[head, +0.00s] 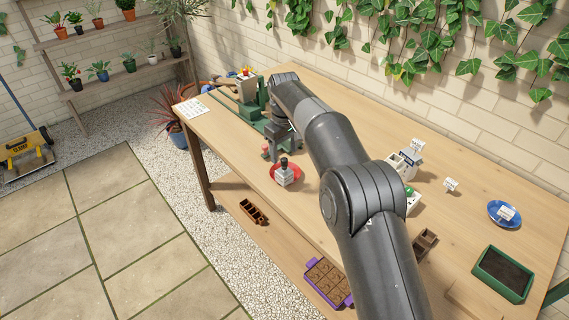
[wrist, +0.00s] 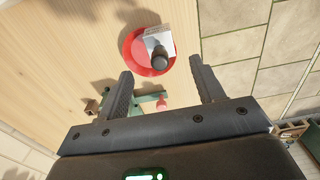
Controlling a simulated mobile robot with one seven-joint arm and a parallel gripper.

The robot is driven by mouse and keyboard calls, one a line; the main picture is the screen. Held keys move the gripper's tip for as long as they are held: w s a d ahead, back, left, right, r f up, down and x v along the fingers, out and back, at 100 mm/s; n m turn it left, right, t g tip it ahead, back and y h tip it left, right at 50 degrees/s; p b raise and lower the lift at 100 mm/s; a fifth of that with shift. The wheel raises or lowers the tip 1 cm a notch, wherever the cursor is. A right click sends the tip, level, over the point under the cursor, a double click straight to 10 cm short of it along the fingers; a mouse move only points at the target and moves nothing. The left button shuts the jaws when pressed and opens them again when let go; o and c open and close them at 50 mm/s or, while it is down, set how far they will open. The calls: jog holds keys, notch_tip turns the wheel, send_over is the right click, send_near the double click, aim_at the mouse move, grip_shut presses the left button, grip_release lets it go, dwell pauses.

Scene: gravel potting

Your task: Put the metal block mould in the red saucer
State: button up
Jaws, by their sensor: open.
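The metal block mould (head: 283,178), a grey block with a dark round-topped handle, stands in the red saucer (head: 298,179) on the wooden bench. In the wrist view the mould (wrist: 153,38) sits over the red saucer (wrist: 133,62), toward its upper right part, with the dark knob facing the camera. My gripper (head: 268,152) is just behind and left of the saucer in the head view. In the wrist view my gripper (wrist: 163,75) is open with nothing between its fingers; the mould and saucer lie beyond the fingertips, apart from them.
A green tool or stand (head: 250,112) with a pot on it is behind my gripper. A blue saucer (head: 505,214) and a green tray (head: 503,274) are at the right. White containers (head: 404,163) stand mid-bench beyond my arm. The bench's front edge is close to the red saucer.

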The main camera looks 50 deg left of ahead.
jog(key=shift+r, duration=1.85)
jog(key=shift+w, duration=0.1)
jog(key=w+d+r+m+t+y, duration=0.1)
jog(key=w+d+r+m, duration=0.1)
jog(key=w+d+r, duration=0.55)
jog(key=w+d+r+m, duration=0.25)
jog(key=d+r, duration=0.25)
jog(key=d, duration=0.5)
jog(key=w+d+r+m+t, duration=0.15)
jog(key=d+r, duration=0.25)
jog(key=d, duration=0.7)
jog(key=d+r+m, duration=0.2)
jog(key=d+r, duration=0.1)
jog(key=d, duration=0.7)
jog(key=s+d+m+t, duration=0.15)
jog(key=s+d, duration=0.25)
jog(key=d, duration=0.5)
jog(key=s+d+m, duration=0.3)
jog(key=s+d, duration=0.1)
jog(key=d, duration=0.5)
jog(key=s+d+f+m, duration=0.2)
jog(key=s+d+f, duration=0.1)
jog(key=s+d, duration=0.3)
jog(key=s+d+f+m+t+h, duration=0.1)
jog(key=s+d+f+m, duration=0.2)
jog(key=s+d, duration=0.3)
jog(key=shift+s+d+f+t, duration=0.3)
jog(key=shift+s+f, duration=0.3)
jog(key=shift+s, duration=0.5)
jog(key=shift+m, duration=0.25)
